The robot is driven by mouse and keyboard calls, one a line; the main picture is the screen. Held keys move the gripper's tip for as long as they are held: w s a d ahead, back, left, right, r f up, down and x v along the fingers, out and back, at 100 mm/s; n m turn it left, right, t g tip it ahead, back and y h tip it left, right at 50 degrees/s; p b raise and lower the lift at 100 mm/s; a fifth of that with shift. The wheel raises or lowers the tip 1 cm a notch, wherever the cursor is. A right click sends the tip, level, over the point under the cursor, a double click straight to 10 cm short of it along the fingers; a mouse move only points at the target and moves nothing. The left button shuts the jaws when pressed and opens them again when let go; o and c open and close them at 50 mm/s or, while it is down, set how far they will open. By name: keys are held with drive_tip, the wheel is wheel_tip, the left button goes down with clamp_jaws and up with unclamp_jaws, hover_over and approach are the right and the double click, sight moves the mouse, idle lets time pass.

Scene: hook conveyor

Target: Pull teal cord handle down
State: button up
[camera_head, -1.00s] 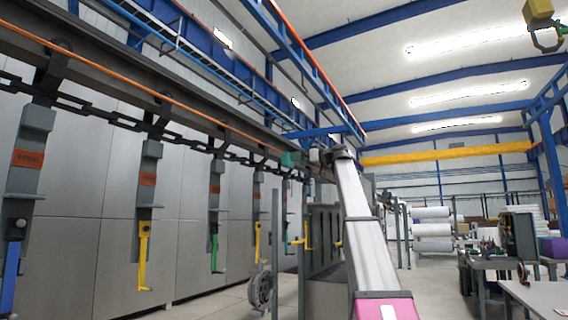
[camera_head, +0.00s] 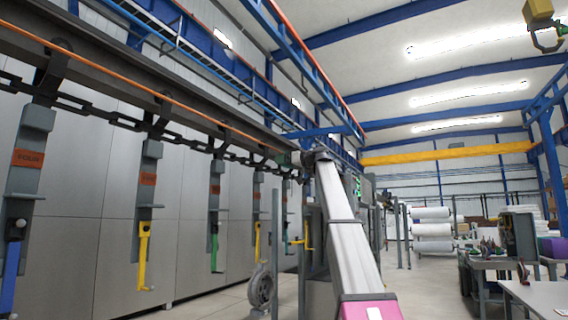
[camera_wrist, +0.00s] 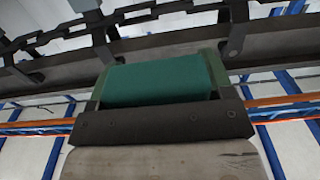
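A teal block (camera_wrist: 158,83) fills the middle of the wrist view. It sits between dark green side pieces and above a dark bolted bar. I cannot tell whether it is a handle or part of my gripper. In the head view, my arm reaches up to the conveyor's far end, and my gripper is small and unclear there. Its fingertips are not clear in the wrist view. A small teal hook (camera_head: 286,238) hangs at the far end of the row. I cannot make out a teal cord handle for certain.
The conveyor beam (camera_head: 130,75) and its chain run along the left. Hangers hold a blue hook (camera_head: 10,275), yellow hooks (camera_head: 143,258) and a green hook (camera_head: 214,252). A grey worktable (camera_head: 535,300) stands at the right. Floor is open near my arm's right.

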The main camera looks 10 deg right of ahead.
drive_tip(key=c, duration=0.5)
wheel_tip(320, 180, down, 5)
drive_tip(key=shift+f, duration=0.15)
drive_tip(key=shift+c, duration=0.2)
drive_tip(key=o, duration=1.3)
drive_tip(key=v, duration=1.1)
